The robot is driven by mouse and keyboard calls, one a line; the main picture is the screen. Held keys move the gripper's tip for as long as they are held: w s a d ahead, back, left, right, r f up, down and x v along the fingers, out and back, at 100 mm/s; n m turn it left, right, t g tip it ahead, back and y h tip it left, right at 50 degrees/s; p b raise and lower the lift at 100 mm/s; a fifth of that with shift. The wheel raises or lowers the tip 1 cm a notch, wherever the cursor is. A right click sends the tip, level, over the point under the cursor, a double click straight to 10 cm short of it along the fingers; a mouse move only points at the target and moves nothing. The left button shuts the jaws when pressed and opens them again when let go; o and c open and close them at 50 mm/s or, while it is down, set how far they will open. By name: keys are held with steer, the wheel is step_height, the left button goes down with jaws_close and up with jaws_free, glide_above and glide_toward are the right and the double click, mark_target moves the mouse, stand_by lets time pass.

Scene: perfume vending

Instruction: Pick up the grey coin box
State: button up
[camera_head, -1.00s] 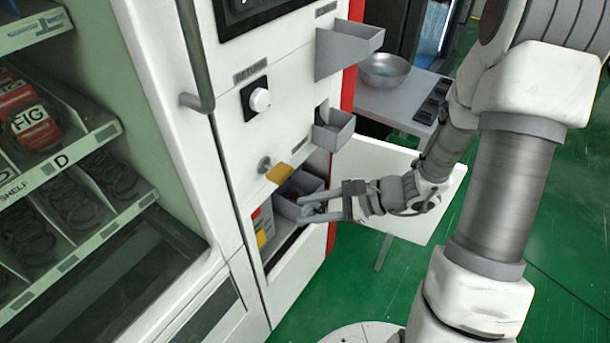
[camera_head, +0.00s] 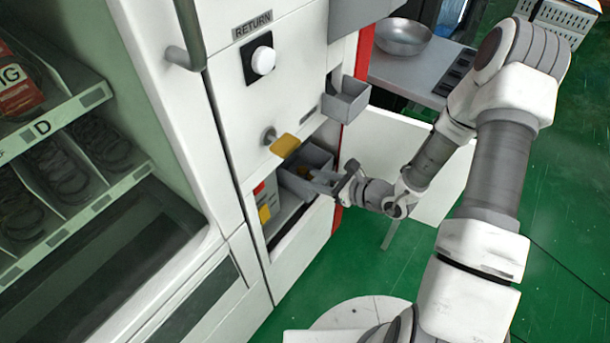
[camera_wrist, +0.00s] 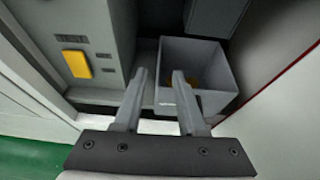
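The grey coin box (camera_head: 314,157) is an open-topped bin in the lower opening of the white vending machine. A few yellowish pieces show inside it. In the wrist view the coin box (camera_wrist: 208,62) lies ahead, right of centre. My gripper (camera_head: 333,181) is at the box's near side, and its fingertips overlap the box in the head view. In the wrist view my gripper (camera_wrist: 160,78) is open with nothing held. Its left finger appears outside the box's left wall and its right finger over the box's interior. Whether either finger touches the box is unclear.
A panel with a yellow button (camera_wrist: 77,64) is left of the box. A smaller grey tray (camera_head: 346,100) juts out above right. A white open door panel (camera_head: 425,195) stands to the right.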

mark_target(291, 175)
steer(key=x, duration=0.3)
steer(key=shift+w+b, duration=0.1)
steer(key=shift+b, duration=0.2)
steer(key=b+x, duration=0.1)
steer(key=x, duration=0.1)
steer(key=b+x, duration=0.1)
steer(key=x, duration=0.1)
steer(key=shift+a+f, duration=0.2)
steer(key=shift+f, duration=0.2)
steer(key=shift+w+a, duration=0.25)
steer(key=shift+a, duration=0.05)
jaws_close()
stand_by(0.5)
